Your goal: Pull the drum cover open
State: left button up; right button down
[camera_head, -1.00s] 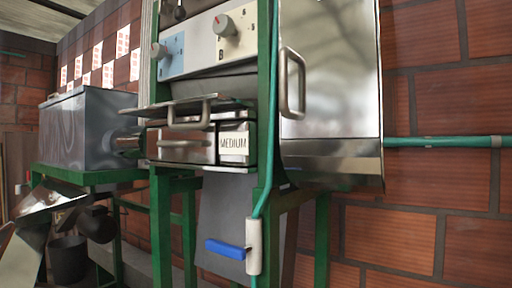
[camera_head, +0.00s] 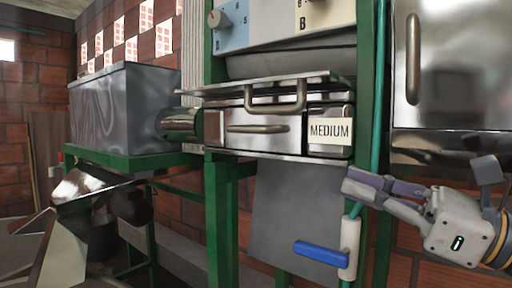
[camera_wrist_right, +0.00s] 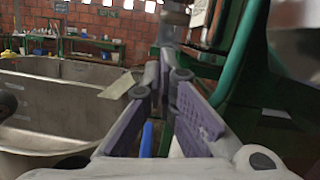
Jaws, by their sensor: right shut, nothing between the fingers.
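A large shiny steel cover (camera_head: 455,75) with an upright bar handle (camera_head: 413,58) is at the right of the head view. A flat steel plate with a bent bar handle (camera_head: 277,97) sits above the MEDIUM drawer. No label shows which one is the drum cover. Both look closed. My right gripper (camera_head: 357,188) is shut and empty, below and left of the upright handle, touching neither handle. In the right wrist view its fingers (camera_wrist_right: 167,78) come together. My left gripper is not in view.
A green frame (camera_head: 218,200) carries the machine. A hose valve with a blue lever (camera_head: 321,253) hangs just below my right fingers. A grey tank (camera_head: 125,108) stands at left. A large metal basin (camera_wrist_right: 60,105) shows in the wrist view.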

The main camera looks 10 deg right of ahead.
jog(key=w+a+r+p, duration=0.2)
jog(key=w+a+r, duration=0.4)
jog(key=r, duration=0.1)
jog(key=shift+w+a, duration=0.3)
jog(key=shift+w, duration=0.05)
jog(key=shift+w+f, duration=0.2)
jog(key=shift+f, duration=0.05)
jog(key=shift+s+a+r+m, duration=0.25)
jog(key=shift+r+m, duration=0.15)
jog(key=shift+m, duration=0.1)
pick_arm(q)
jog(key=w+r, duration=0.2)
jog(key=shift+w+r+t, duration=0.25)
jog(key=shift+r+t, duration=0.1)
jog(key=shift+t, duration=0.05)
pick_arm(e)
jog(key=shift+s+a+r+m+t, duration=0.15)
jog(key=shift+a+r+m+t, duration=0.2)
jog(key=shift+m, duration=0.45)
jog(key=shift+d, duration=0.1)
